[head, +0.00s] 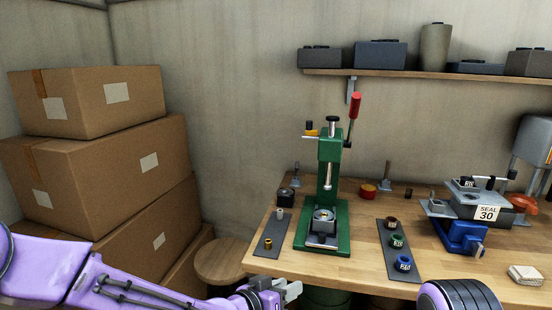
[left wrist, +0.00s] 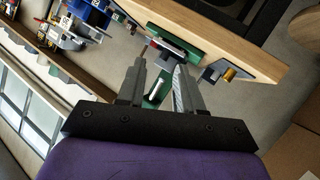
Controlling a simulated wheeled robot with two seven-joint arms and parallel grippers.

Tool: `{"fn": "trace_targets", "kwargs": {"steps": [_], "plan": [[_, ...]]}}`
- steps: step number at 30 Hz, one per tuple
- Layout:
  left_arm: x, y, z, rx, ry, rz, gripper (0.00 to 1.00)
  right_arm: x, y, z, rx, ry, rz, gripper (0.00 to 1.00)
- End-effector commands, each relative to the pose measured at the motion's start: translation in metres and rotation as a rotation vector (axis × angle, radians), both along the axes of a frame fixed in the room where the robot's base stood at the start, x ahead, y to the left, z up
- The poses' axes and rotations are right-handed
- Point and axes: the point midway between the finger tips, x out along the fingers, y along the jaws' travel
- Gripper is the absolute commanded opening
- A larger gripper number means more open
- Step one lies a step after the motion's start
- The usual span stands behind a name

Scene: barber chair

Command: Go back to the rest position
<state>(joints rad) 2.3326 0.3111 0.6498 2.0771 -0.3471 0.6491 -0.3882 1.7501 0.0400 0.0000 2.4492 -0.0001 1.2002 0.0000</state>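My left arm reaches in from the lower left of the head view, with its left gripper (head: 288,291) just in front of the table's front edge. In the left wrist view the left gripper (left wrist: 162,72) has its two grey fingers apart, with nothing held between them. Beyond the fingers is the green press (left wrist: 155,98), which stands upright on the wooden table in the head view (head: 330,180). A purple and black part of my right arm (head: 458,297) shows at the bottom right of the head view. The right gripper's fingers are not in view.
Stacked cardboard boxes (head: 100,180) stand at the left. A round stool (head: 220,262) stands between boxes and table.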

Motion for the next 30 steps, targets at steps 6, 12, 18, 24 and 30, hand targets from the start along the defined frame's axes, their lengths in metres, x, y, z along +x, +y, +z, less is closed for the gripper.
{"fn": "trace_targets", "kwargs": {"steps": [6, 12, 18, 24, 30], "plan": [[-0.015, 0.04, -0.066, -0.06, 0.194, 0.202, 0.36, 0.0, 0.0, 0.0, 0.001, 0.001, 0.0, 0.53], [-0.054, 0.101, -0.149, -0.068, 0.397, 0.457, 0.36, 0.0, 0.0, 0.0, 0.001, 0.001, 0.0, 0.53], [-0.15, 0.207, -0.247, 0.05, 0.611, 0.819, 0.36, 0.0, 0.0, 0.0, 0.001, 0.001, 0.0, 0.53], [-0.266, 0.301, -0.291, 0.311, 0.74, 1.022, 0.36, 0.0, 0.0, 0.0, 0.001, 0.001, 0.0, 0.53], [-0.319, 0.324, -0.306, 0.443, 0.82, 1.013, 0.36, 0.0, 0.0, 0.0, 0.001, 0.001, 0.0, 0.53]]}}
